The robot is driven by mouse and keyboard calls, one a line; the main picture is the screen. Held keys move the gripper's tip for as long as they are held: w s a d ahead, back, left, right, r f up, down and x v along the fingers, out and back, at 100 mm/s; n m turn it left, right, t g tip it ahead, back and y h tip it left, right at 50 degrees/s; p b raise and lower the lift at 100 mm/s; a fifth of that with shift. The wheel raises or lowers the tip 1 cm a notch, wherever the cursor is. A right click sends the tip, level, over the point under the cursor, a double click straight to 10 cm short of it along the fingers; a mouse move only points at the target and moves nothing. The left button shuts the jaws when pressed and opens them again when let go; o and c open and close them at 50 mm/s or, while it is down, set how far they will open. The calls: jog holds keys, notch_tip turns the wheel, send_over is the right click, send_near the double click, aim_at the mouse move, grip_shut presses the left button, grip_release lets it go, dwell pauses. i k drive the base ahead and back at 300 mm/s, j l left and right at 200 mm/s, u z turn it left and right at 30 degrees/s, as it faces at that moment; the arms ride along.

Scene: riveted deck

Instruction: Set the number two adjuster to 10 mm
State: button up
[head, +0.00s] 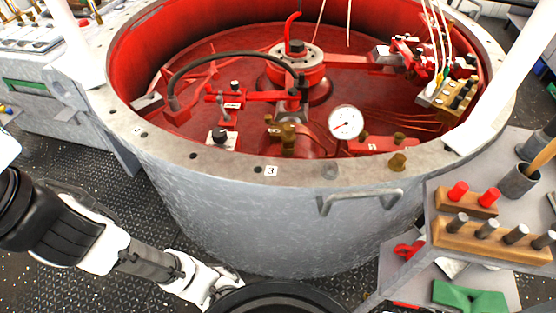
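A large round grey vessel (215,215) with a red interior stands in front of me. Inside are a red-and-white block with a black knob (222,138), a red fitting with a small white label (232,101), a brass fitting (288,140), and a white dial gauge (346,122) with a needle.
A grey side table at right holds a wooden block with several dark pegs (489,238), a block with red caps (466,197) and a cup (520,180). A green block (468,296) sits lower. A handle (358,199) juts from the vessel wall. A black hose (228,54) arches inside.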

aim_at(220, 137)
jog(key=j+u, duration=0.2)
jog(key=u, duration=0.2)
jog(key=i+j+u, duration=0.1)
jog(key=u, duration=0.25)
jog(key=i+j+u, duration=0.1)
jog(key=u, duration=0.3)
jog(key=i+j, duration=0.05)
jog(key=j, duration=0.05)
